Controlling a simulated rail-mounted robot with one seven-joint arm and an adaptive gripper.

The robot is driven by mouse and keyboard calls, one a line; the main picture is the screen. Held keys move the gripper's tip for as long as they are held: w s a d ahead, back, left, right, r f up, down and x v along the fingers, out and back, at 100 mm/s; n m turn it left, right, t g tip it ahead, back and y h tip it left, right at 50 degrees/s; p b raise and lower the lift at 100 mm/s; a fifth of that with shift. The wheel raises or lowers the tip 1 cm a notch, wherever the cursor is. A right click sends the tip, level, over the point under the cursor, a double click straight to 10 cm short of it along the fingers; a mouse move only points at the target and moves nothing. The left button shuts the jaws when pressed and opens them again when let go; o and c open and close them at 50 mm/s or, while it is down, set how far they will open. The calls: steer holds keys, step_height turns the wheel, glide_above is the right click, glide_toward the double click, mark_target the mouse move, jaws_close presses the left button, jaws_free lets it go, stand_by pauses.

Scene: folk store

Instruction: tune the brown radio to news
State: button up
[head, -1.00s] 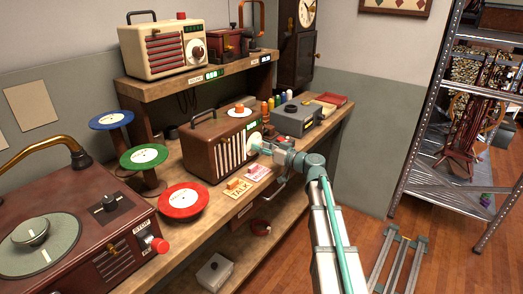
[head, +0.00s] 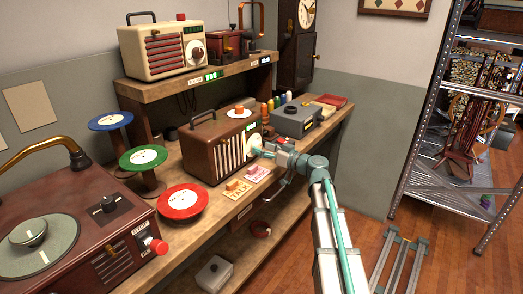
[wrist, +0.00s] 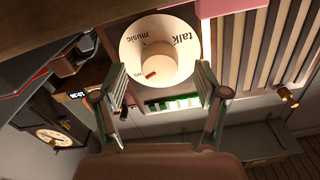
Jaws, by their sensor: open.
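The brown radio (head: 203,155) stands on the bench with its slatted front towards the room and a cream dial (head: 254,141) at its right end. In the wrist view the dial (wrist: 183,76) carries the words "music" and "talk" and a label ending in "ws", partly cut off. Its round centre knob (wrist: 157,58) has a red mark on the lower left, on the side of the "ws" label. My gripper (head: 261,151) is at the dial. In the wrist view my gripper (wrist: 161,84) is open, one finger on each side of the dial; contact cannot be told.
TALK (head: 237,190) and pink (head: 258,174) cards lie in front of the radio. A red record stand (head: 183,203) is to the left, a grey box (head: 299,120) to the right. A cream radio (head: 165,47) sits on the upper shelf.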

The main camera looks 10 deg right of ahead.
steer(key=b+v, duration=0.3)
steer(key=v, duration=0.4)
stand_by(0.4)
steer(key=shift+w, duration=0.1)
